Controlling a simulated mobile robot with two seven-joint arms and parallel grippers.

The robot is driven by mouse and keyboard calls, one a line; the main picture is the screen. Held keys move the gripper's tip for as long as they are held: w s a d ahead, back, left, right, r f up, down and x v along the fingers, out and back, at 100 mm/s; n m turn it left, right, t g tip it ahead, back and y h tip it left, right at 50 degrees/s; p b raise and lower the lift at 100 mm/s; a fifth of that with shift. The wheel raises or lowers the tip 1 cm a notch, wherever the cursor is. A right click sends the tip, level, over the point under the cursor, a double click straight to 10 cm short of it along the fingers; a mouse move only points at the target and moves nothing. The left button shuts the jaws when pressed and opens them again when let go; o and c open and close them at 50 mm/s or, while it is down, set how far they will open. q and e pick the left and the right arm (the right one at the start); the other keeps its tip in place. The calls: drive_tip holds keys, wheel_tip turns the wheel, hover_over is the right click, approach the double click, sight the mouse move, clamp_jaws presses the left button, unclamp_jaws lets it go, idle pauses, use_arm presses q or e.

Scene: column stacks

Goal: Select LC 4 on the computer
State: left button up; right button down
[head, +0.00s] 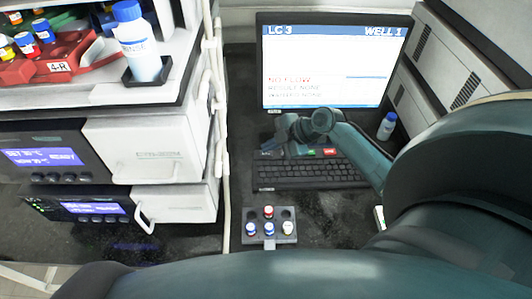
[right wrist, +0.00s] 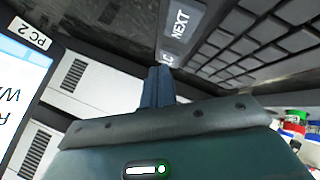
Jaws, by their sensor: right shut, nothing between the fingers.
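The computer monitor (head: 325,62) shows "LC 3" at top left, "WELL 1" at top right and "NO FLOW" in red lower down. The keyboard (head: 310,174) lies below it, with larger labelled keys along its back edge. My right gripper (head: 283,146) is shut and empty over the back left of the keyboard. In the right wrist view its closed fingertips (right wrist: 157,72) are at a key marked "LC" (right wrist: 166,61), beside the "NEXT" key (right wrist: 179,24). I cannot tell whether they touch it. My left gripper is not in view.
A small rack (head: 257,239) with several capped vials stands in front of the keyboard. A small bottle (head: 387,126) stands right of the monitor. Instruments (head: 145,150) stand at left, with a white-labelled bottle (head: 139,50) on top. Stacked units (head: 465,60) stand at right.

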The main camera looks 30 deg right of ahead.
sight(270, 154)
drive_tip(key=shift+f+b, duration=0.4)
drive_tip(key=shift+b, duration=0.05)
idle(0.5)
drive_tip(key=shift+r, duration=0.15)
drive_tip(key=shift+r+p, duration=0.55)
drive_tip(key=shift+r, duration=0.15)
drive_tip(key=shift+r, duration=0.1)
wheel_tip(270, 154, up, 5)
drive_tip(key=p, duration=0.3)
drive_tip(key=shift+p, duration=0.4)
idle(1.1)
idle(0.6)
